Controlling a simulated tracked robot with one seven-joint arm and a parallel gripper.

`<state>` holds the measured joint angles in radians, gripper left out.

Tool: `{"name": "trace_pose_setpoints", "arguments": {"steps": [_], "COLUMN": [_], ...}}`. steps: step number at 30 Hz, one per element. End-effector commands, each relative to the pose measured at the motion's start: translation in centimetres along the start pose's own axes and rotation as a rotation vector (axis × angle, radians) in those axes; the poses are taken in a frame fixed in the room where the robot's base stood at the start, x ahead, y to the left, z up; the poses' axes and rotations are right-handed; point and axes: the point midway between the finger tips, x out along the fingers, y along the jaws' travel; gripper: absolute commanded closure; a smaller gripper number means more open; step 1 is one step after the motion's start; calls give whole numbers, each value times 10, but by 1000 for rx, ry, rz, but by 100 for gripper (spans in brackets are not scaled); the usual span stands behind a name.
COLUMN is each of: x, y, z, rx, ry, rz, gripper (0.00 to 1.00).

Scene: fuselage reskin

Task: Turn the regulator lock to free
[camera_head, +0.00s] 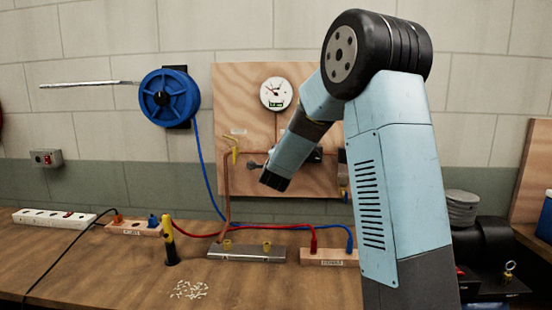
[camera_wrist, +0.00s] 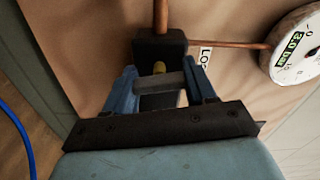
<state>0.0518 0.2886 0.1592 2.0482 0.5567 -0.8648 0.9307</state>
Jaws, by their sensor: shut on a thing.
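The regulator is a black block (camera_wrist: 160,46) on the plywood board, with copper pipes running from it. A short grey bar, seemingly its lock lever (camera_wrist: 158,82), lies across the front of the block, beside a small yellow part. A partly covered white label with "LOC" showing is to the right of the block. My gripper (camera_wrist: 162,85) has its blue fingers on either side of the grey bar and is shut on it. In the head view, my arm hides the fingers and most of the regulator.
A round gauge (camera_head: 276,93) is on the plywood board (camera_head: 237,90); its display also shows at the wrist view's right edge. A blue hose reel (camera_head: 169,97) hangs to the left. The bench holds a power strip (camera_head: 52,218), a yellow-black tool (camera_head: 170,243) and hose blocks.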

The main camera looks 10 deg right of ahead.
Motion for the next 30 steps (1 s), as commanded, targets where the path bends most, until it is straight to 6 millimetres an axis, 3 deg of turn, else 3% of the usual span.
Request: {"name": "trace_pose_setpoints", "arguments": {"steps": [12, 29, 30], "x": [0, 0, 0], "y": [1, 3, 3], "z": [2, 1, 0], "rx": [193, 222, 222], "ry": [-3, -2, -1], "rz": [1, 4, 4], "gripper": [75, 75, 43]}}
